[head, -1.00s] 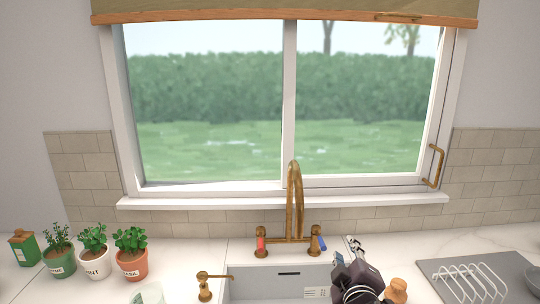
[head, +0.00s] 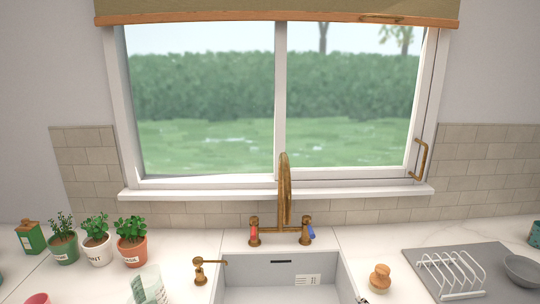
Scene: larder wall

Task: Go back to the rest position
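Neither of my grippers shows clearly in the head view. A small grey tip (head: 363,300) at the bottom edge, just right of the sink, looks like the end of my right gripper; the rest of it is out of frame, so its fingers cannot be read. My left gripper is not in view.
A brass tap (head: 285,195) stands behind the white sink (head: 280,272). Left are a soap dispenser (head: 200,270), a glass (head: 150,285), potted herbs (head: 97,245) and a green tin (head: 29,238). Right are a wooden-topped brush (head: 380,277), a dish rack (head: 458,272) and a grey bowl (head: 524,269).

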